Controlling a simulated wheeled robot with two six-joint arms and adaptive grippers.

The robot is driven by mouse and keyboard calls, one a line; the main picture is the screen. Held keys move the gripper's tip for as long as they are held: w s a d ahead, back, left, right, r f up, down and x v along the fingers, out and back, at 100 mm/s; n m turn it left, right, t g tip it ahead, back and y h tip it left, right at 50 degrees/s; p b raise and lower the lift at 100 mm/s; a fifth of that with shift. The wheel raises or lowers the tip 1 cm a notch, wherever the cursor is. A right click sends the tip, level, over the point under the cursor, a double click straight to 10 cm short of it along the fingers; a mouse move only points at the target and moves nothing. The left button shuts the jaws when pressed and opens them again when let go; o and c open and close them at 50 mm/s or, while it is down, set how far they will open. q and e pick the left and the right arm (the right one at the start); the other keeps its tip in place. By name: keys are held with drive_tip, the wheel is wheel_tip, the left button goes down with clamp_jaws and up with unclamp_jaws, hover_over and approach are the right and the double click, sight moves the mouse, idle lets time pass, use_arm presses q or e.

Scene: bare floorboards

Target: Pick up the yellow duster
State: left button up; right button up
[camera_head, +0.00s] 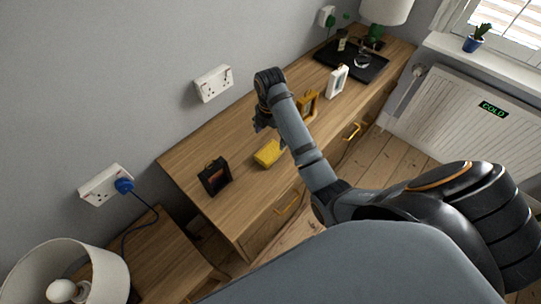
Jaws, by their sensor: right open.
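The yellow duster (267,154) lies on the wooden dresser top, near the middle of its length. My right gripper (262,124) is above the dresser, just beyond the duster toward the wall, and appears apart from it. It looks small and dark, and it is open and empty. My right arm comes in from the lower right and passes just right of the duster. My left gripper is not in view.
A dark frame (214,177) stands left of the duster. A gold frame (309,106) and a white frame (337,81) stand to the right. A black tray (372,68) and lamp (386,10) are at the far end.

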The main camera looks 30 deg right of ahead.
sight(270, 151)
drive_tip(key=f, duration=0.1)
drive_tip(key=f+b, duration=0.1)
drive_tip(key=f, duration=0.1)
drive_tip(key=shift+w, duration=0.3)
drive_tip(key=shift+w+f+b, duration=0.4)
drive_tip(key=shift+f+b, duration=0.1)
drive_tip(key=shift+f, duration=0.1)
drive_tip(key=shift+d+f+b, duration=0.1)
drive_tip(key=shift+f+b, duration=0.2)
drive_tip(key=shift+b, duration=0.05)
drive_tip(key=f+b, duration=0.2)
drive_tip(key=b, duration=0.1)
drive_tip(key=shift+s+d+f, duration=0.15)
drive_tip(key=shift+s+f, duration=0.05)
drive_tip(key=shift+f, duration=0.2)
drive_tip(key=shift+w+f+p, duration=0.15)
drive_tip(key=shift+f+p, duration=0.4)
drive_tip(key=shift+f, duration=0.15)
drive_tip(key=c, duration=1.2)
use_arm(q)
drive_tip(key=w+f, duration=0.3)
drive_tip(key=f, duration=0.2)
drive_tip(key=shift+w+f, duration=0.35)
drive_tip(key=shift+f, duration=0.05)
